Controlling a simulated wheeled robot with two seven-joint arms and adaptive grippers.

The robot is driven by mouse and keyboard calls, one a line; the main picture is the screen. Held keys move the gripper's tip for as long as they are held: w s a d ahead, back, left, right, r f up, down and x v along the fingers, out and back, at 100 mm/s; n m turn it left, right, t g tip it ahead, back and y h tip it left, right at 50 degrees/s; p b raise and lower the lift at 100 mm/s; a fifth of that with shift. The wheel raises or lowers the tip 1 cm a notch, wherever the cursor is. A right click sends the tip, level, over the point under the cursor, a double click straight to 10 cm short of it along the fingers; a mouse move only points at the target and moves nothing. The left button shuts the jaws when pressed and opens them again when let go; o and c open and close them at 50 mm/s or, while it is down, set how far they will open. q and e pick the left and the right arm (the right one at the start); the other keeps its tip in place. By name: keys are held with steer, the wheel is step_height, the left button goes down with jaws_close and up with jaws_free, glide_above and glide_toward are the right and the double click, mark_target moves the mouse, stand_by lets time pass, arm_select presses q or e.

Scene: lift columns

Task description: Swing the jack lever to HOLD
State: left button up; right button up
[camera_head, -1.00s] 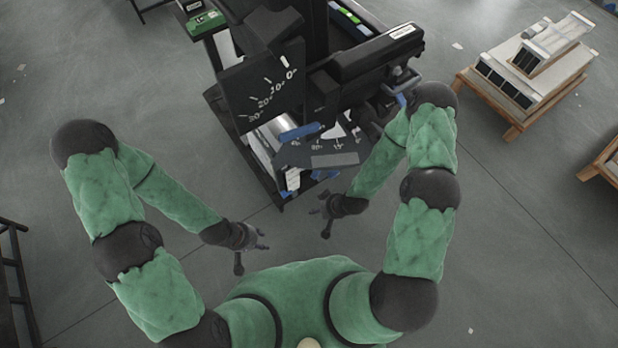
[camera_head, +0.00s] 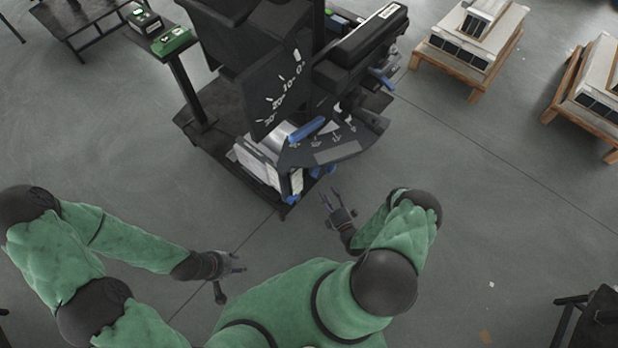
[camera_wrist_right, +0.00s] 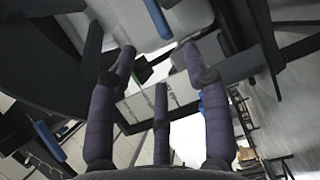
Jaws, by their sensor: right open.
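The lift-column machine (camera_head: 270,85) stands ahead of me, with a dark marked plate (camera_head: 336,150) low on its front. A blue lever handle (camera_head: 305,131) lies along the plate's upper left edge; the plate's lettering is too small to read, so I cannot tell which mark is HOLD. Another blue handle (camera_head: 383,78) sits at the machine's right side. My right gripper (camera_head: 330,198) is open and empty, just in front of the plate and apart from both handles. Its spread fingers (camera_wrist_right: 160,75) show in the right wrist view. My left gripper (camera_head: 240,263) is low at left, away from the machine, its jaws unclear.
A tilted board with a number scale (camera_head: 280,90) rises behind the plate. A post with a green-topped box (camera_head: 172,42) stands to the left. Pallets with pale units (camera_head: 468,45) stand at the right. The floor between me and the machine is clear.

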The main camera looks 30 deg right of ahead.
steer(key=w+b, duration=0.3)
steer(key=w, duration=0.7)
steer(key=shift+w+d, duration=0.25)
steer(key=shift+w, duration=0.05)
jaws_close()
